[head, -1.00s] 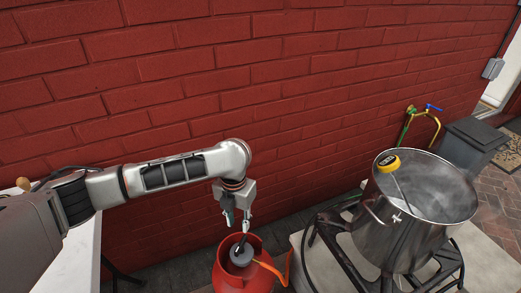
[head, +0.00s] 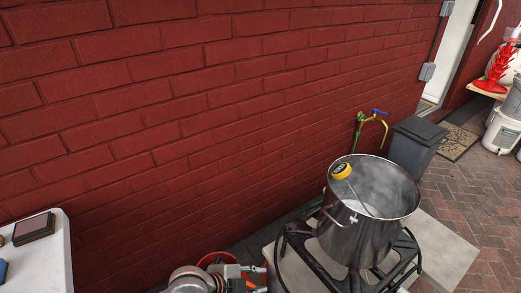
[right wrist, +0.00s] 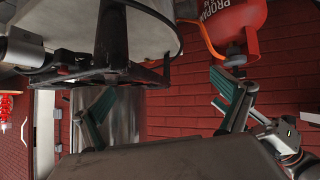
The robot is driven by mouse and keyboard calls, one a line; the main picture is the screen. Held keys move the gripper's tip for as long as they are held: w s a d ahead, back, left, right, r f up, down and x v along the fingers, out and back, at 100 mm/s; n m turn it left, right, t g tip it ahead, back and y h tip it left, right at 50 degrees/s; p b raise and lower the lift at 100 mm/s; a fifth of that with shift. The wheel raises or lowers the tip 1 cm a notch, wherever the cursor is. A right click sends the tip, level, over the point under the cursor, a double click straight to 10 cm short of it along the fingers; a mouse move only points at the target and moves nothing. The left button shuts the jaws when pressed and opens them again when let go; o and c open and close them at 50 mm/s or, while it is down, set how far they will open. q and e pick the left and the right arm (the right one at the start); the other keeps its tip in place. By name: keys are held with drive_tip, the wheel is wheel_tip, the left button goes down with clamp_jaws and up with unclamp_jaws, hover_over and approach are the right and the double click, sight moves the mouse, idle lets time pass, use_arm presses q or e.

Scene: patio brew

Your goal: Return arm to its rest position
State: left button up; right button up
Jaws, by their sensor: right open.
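My left gripper (head: 263,279) is at the bottom edge of the head view, with its two fingers apart and nothing seen between them. It overlaps the red propane tank (head: 213,260) in the picture; I cannot tell if they touch. My right gripper (right wrist: 165,110) is open in the right wrist view, with its teal-padded fingers wide apart and nothing held. It is outside the head view. The right wrist picture is turned over, with the propane tank (right wrist: 240,18) at its top right.
A steel pot (head: 352,232) with a yellow-topped thermometer (head: 342,171) stands on a black burner (head: 300,240). A brick wall (head: 180,120) runs behind. A white table (head: 50,258) is at the left, and a grey bin (head: 413,147) is at the right. Brick paving (head: 465,185) is open at the right.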

use_arm(q)
drive_tip(key=s+a+n+t+y+p, duration=0.1)
drive_tip(key=s+a+n+t+y, duration=0.1)
drive_tip(key=s+a+n, duration=0.4)
drive_tip(key=s+a+f+n+t+y+p, duration=0.1)
drive_tip(key=s+a+n+t+y, duration=0.1)
drive_tip(key=s+a+n, duration=0.4)
drive_tip(key=a+n+t, duration=0.1)
drive_tip(key=a+n, duration=0.2)
drive_tip(key=a, duration=0.4)
drive_tip(key=shift+s+a+f+y+p, duration=0.15)
drive_tip(key=shift+s+a+y+p, duration=0.05)
drive_tip(key=shift+s+y+p, duration=0.2)
